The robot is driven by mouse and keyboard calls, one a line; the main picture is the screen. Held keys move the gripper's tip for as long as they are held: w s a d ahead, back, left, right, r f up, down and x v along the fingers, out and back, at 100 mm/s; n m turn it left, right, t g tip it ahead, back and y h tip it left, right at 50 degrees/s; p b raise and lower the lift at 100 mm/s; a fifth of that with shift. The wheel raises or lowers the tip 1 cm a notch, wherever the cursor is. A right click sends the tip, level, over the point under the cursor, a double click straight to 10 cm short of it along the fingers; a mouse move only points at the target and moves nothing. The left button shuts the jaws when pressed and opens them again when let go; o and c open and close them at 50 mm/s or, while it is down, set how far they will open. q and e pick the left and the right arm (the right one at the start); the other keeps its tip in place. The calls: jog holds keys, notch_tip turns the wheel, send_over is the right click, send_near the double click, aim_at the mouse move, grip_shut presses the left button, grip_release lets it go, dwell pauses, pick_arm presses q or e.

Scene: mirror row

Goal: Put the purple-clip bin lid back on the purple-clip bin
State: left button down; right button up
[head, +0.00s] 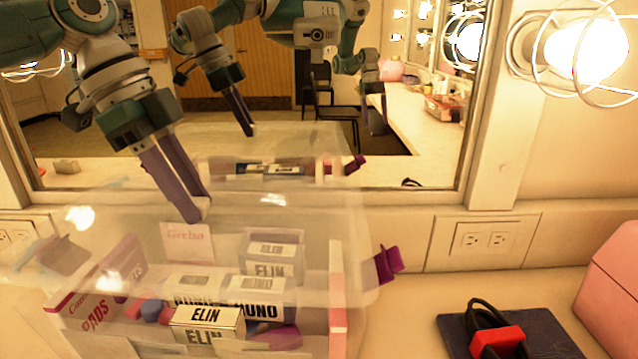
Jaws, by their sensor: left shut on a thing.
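The clear purple-clip bin (355,290) stands on the counter in the lower left, with a purple clip (388,263) sticking out on its right side. Boxes marked ELIN and other packets show through it. The clear purple-clip bin lid (315,228) shows as a pale see-through sheet over the bin. My left gripper (193,208) reaches down from the upper left and is shut on the lid near its middle. Clear plastic overlaps clear plastic, so I cannot tell whether the lid touches the rim. My right gripper is not directly in view.
A large mirror (420,170) stands close behind the bin and reflects my arms and the bin. To the right lie a dark mat (455,335) with a red and black object (497,340) and a pink case (610,290). A caged bulb (590,50) is at upper right.

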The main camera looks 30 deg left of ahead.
pick_arm(q)
notch_tip(320, 180, down, 2)
jog(key=shift+f+b, duration=0.2)
jog(key=shift+b, duration=0.9)
jog(key=shift+f+b, duration=0.3)
jog(key=shift+f, duration=0.7)
jog(key=c, duration=0.5)
grip_release()
jog(key=shift+r, duration=0.15)
